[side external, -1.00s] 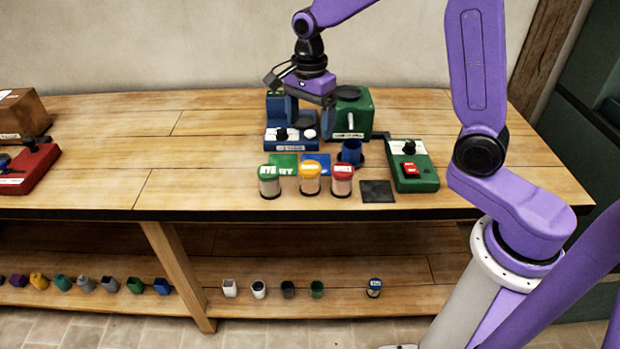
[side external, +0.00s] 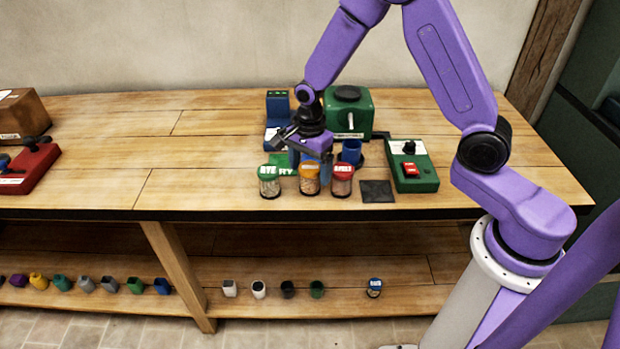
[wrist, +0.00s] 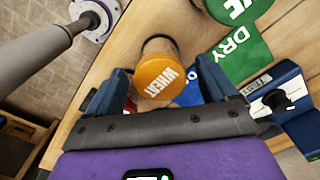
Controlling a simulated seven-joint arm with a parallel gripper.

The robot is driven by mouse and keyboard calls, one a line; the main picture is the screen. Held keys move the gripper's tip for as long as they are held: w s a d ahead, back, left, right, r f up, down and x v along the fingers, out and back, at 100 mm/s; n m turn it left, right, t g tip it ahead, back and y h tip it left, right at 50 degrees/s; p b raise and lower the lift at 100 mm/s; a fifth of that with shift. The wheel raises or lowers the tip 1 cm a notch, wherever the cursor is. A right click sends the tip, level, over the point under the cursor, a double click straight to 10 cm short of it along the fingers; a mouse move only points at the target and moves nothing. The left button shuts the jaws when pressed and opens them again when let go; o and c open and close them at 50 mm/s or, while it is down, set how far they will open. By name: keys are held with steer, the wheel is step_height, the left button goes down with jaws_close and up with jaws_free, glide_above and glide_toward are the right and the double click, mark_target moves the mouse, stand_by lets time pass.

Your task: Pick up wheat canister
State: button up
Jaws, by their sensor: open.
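The wheat canister (side external: 309,186) is a clear jar with an orange lid, standing near the front of the bench between two other canisters. In the wrist view its orange lid (wrist: 158,80) reads WHEAT and lies between my two blue fingers. My gripper (side external: 312,161) is open, pointing down just above the canister. The wrist view also shows my gripper (wrist: 161,70) with a finger on each side of the lid. I cannot tell whether either finger touches it.
The green-lidded rye canister (side external: 269,184) stands close on the left and a red-lidded canister (side external: 342,183) close on the right. A blue cup (side external: 351,152), a green mill (side external: 349,112) and a green switch box (side external: 413,168) are nearby. A dark square pad (side external: 377,191) lies right of the canisters.

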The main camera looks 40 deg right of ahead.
mark_target(310, 177)
steer(key=shift+f, duration=1.85)
steer(key=shift+c, duration=0.4)
steer(key=c, duration=1.2)
steer(key=shift+r, duration=0.15)
